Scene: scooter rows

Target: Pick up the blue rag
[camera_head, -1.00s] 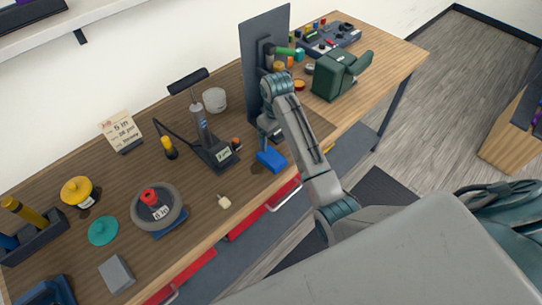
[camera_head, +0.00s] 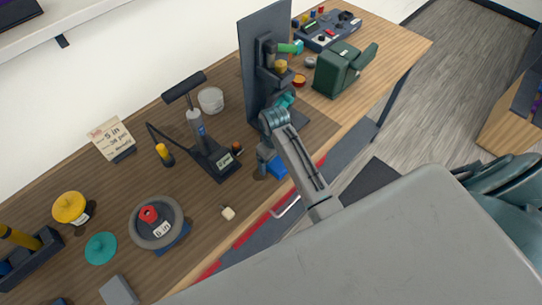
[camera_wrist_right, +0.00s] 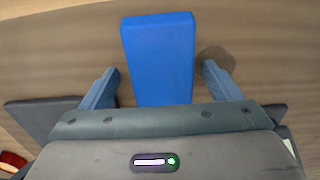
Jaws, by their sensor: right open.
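The blue rag (camera_wrist_right: 158,50) is a flat-faced blue block shape lying on the wooden workbench. In the right wrist view it sits between the two fingers of my right gripper (camera_wrist_right: 163,90), with a gap on each side. The gripper is open and holds nothing. In the head view the blue rag (camera_head: 278,167) shows at the bench's front edge, partly hidden by my right gripper (camera_head: 264,172) and arm. My left gripper is not in view.
A dark upright panel (camera_head: 252,70) with a fixture stands behind the arm. A green machine (camera_head: 338,70) is to the right. A small cream tag (camera_head: 228,213) lies near the front edge.

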